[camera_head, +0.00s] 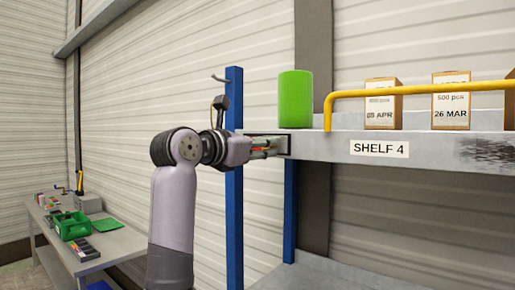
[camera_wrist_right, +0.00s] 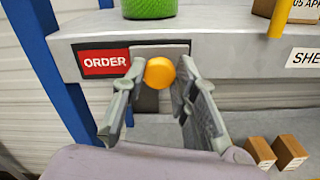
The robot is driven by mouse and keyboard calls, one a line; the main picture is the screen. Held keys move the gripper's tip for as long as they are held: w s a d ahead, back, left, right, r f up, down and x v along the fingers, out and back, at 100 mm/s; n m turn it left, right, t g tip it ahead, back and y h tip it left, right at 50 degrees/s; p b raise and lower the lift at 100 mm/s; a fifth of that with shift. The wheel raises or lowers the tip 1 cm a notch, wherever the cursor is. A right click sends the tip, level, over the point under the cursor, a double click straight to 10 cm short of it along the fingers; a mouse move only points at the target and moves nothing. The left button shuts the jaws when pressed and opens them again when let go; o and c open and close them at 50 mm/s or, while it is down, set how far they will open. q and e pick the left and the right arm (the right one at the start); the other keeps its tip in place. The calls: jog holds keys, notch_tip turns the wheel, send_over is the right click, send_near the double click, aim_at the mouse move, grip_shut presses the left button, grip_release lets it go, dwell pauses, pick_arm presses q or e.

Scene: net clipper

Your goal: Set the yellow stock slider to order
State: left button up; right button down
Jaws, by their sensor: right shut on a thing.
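The yellow stock slider (camera_wrist_right: 160,72) shows in the right wrist view as a round knob on a grey plate (camera_wrist_right: 176,50) at the shelf's front edge. A red label reading ORDER (camera_wrist_right: 106,62) is uncovered to the left of the plate. My right gripper (camera_head: 272,147) reaches the left end of the shelf front in the head view. It is shut on the yellow knob, with one finger on each side. In the head view the gripper mostly hides the knob and label. My left gripper is not in view.
A green cylinder (camera_head: 295,99) stands on the shelf (camera_head: 330,146) just above the gripper. Boxes (camera_head: 382,104) and a yellow rail (camera_head: 430,91) are to the right. A blue post (camera_head: 234,180) stands beside my wrist. A workbench (camera_head: 112,244) is at lower left.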

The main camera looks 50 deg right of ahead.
jog(key=c, duration=1.7)
grip_release()
jog(key=shift+f, duration=0.1)
jog(key=shift+o, duration=1.4)
jog(key=shift+s, duration=0.3)
jog(key=shift+o, duration=0.7)
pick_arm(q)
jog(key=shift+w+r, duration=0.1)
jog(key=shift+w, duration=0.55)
pick_arm(e)
jog(key=shift+w, duration=0.1)
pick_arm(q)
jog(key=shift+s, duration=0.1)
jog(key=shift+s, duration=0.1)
pick_arm(e)
jog(key=a, duration=1.2)
